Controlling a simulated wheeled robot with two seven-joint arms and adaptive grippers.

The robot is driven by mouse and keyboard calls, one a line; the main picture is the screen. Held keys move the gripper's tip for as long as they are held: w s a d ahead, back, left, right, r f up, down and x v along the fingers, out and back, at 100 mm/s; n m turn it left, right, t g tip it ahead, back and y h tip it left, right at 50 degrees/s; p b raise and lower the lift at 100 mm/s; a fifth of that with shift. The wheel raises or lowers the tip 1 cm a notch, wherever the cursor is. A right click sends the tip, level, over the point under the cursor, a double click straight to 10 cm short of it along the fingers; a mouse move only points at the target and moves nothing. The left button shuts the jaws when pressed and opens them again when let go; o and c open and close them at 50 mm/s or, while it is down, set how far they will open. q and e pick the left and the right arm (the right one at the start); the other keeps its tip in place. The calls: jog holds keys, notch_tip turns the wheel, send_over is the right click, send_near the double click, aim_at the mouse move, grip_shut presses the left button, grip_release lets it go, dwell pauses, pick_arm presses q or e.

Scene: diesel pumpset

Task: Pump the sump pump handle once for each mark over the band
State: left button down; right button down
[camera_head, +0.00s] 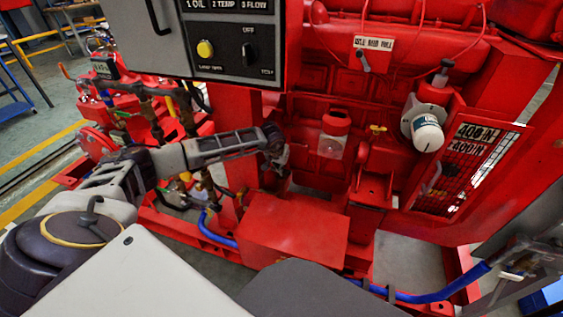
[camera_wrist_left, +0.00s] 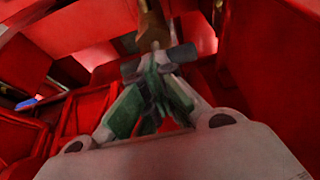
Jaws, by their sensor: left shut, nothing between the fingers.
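My left gripper (camera_head: 279,160) reaches in from the left to the front of the red engine, above a red box-shaped cover. Its fingers (camera_wrist_left: 156,60) are shut and empty in the left wrist view. A brownish, brass-like part (camera_wrist_left: 152,22) shows just beyond the fingertips; I cannot tell whether they touch it or whether it is the sump pump handle. I cannot make out the handle surely in the head view, where the gripper may cover it. The band and its marks cannot be picked out.
A red-capped clear bowl (camera_head: 331,147) is right of the gripper. A white filter (camera_head: 427,133) and a mesh guard (camera_head: 466,170) are farther right. The red cover (camera_head: 292,232) is below. A grey control panel (camera_head: 215,42) overhangs above. A blue hose (camera_head: 425,297) runs low.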

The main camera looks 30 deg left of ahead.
pick_arm(q)
jog(key=shift+s+f, duration=0.1)
jog(key=shift+r+p, duration=2.35)
jog(key=shift+r, duration=1.2)
jog(key=shift+f+b, duration=2.2)
jog(key=shift+f, duration=1.35)
jog(key=shift+r+p, duration=2.25)
jog(key=shift+r, duration=1.25)
